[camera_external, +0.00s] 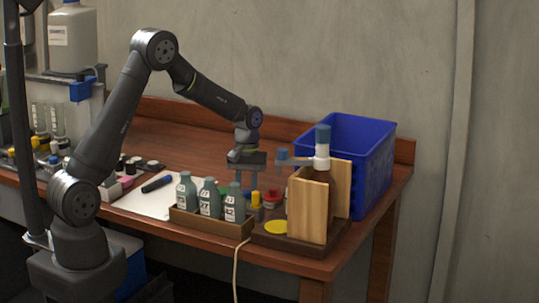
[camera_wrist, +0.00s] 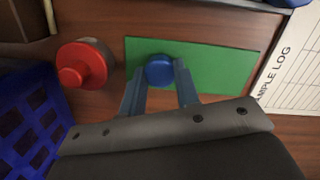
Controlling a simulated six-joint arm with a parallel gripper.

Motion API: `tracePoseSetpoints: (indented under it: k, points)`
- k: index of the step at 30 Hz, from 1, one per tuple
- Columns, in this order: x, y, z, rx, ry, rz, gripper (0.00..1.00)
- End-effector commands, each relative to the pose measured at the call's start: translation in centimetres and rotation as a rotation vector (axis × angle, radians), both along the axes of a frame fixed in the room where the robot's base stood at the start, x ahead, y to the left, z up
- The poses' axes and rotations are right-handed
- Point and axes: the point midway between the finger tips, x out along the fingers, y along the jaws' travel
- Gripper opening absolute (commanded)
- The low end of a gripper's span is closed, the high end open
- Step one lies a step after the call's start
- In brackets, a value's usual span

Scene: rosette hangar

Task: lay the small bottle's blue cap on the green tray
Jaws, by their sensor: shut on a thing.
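My gripper (camera_wrist: 160,76) is shut on the blue cap (camera_wrist: 159,70), which sits between its fingertips in the wrist view. The green tray (camera_wrist: 225,62) is a flat green rectangle, and the cap appears over its left part. I cannot tell whether the cap touches it. In the external view my gripper (camera_external: 253,182) points down behind the bottle rack, and the cap is hidden there. Only a sliver of the green tray (camera_external: 223,191) shows between bottles. Which bottle is the small one is unclear.
Several labelled bottles (camera_external: 209,198) stand in a brown rack (camera_external: 210,226). A red object (camera_wrist: 84,66) lies left of the tray. A blue crate (camera_external: 375,160) and a wooden stand (camera_external: 308,210) with a pump bottle are right of my gripper. A log sheet (camera_wrist: 290,70) borders the tray.

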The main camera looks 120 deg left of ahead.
Motion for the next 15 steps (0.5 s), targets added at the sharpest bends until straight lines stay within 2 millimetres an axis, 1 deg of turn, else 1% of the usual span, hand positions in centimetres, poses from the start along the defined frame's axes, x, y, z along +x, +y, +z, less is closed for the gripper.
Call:
tracePoseSetpoints:
  k: [8,9,11,12,15]
  points:
    - [0.02,0.00,-0.17,0.000,0.000,0.000,0.08]
    - [0.03,0.00,-0.24,0.000,0.000,0.000,0.31]
    - [0.03,0.01,-0.20,0.001,-0.001,0.000,0.43]
    - [0.03,0.01,-0.19,0.001,-0.001,0.000,0.51]
    - [0.03,0.01,-0.18,0.001,-0.001,0.000,0.51]
